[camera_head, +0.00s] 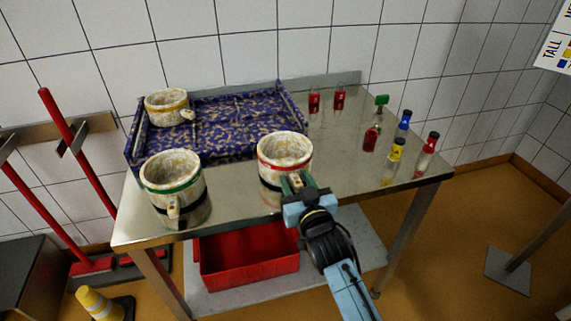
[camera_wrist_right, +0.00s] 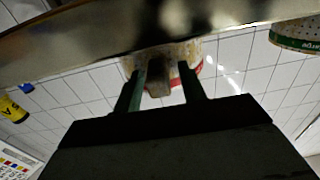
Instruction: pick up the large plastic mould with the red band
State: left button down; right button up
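The mould with the red band (camera_head: 285,158) stands upright on the steel table, cream with mottled stains and a red stripe below its rim. In the right wrist view the mould (camera_wrist_right: 183,52) appears upside down, with its handle (camera_wrist_right: 158,82) towards me. My right gripper (camera_head: 293,184) is at the mould's near side. In the right wrist view its two fingers (camera_wrist_right: 161,92) are apart, one on each side of the handle, with gaps visible. In the head view the gripper hides the handle. My left gripper is not in view.
A green-banded mould (camera_head: 172,186) stands at the table's front left; a yellow-banded one (camera_head: 167,106) is on the purple speckled tray (camera_head: 225,143). Several small coloured bottles (camera_head: 397,148) stand at the right. A red crate (camera_head: 248,262) sits on the shelf below the table (camera_head: 335,168).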

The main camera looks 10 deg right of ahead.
grip_shut()
